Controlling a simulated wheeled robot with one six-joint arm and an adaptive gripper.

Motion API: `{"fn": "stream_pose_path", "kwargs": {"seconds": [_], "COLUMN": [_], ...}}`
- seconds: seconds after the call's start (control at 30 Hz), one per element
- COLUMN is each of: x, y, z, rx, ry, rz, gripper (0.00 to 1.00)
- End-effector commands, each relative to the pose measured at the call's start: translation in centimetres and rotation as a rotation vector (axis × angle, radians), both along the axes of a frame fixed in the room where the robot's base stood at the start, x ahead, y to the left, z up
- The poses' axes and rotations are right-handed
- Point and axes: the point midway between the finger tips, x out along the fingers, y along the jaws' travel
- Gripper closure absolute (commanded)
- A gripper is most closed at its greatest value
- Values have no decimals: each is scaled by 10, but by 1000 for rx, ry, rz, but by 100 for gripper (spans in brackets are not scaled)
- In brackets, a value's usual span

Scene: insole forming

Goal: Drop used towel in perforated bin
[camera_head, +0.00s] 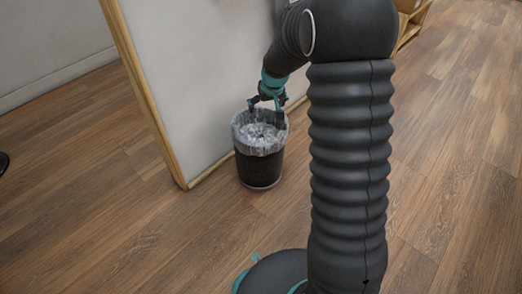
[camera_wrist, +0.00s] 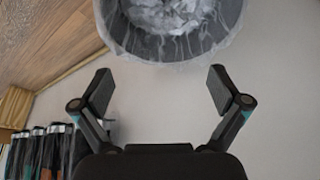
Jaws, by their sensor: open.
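The bin (camera_head: 260,168) is a dark round container with a clear plastic liner folded over its rim, standing on the floor beside a white panel. Crumpled whitish material lies inside it; I cannot tell whether a towel is among it. My gripper (camera_head: 266,106) is above the bin's rim in the head view. In the wrist view my gripper (camera_wrist: 159,90) is open, its two fingers wide apart with nothing between them. The bin's liner and mouth (camera_wrist: 172,45) show at the top of that view, beyond the fingertips.
A white panel with a wooden edge (camera_head: 155,100) stands close behind and left of the bin. A wooden shelf (camera_head: 412,22) is at the upper right. Several dark hanging items (camera_wrist: 40,150) show at lower left in the wrist view. The wooden floor around the bin is clear.

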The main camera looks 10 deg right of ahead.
Motion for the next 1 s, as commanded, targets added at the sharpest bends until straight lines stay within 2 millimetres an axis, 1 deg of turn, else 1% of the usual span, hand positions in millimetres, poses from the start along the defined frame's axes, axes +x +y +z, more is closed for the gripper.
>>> {"fn": "stream_pose_path", "kwargs": {"seconds": [0.03,0.2,0.3,0.4,0.6,1.0], "x": [-4,-17,-22,-26,-29,-29], "y": [-1,-2,-2,-3,-3,-3], "z": [12,41,54,63,70,70], "rx": [0,-1,-1,-1,-1,1], "ry": [-5,-3,-2,-1,1,1], "rz": [0,1,1,1,1,-2], "gripper": [2,2,2,2,2,2]}}
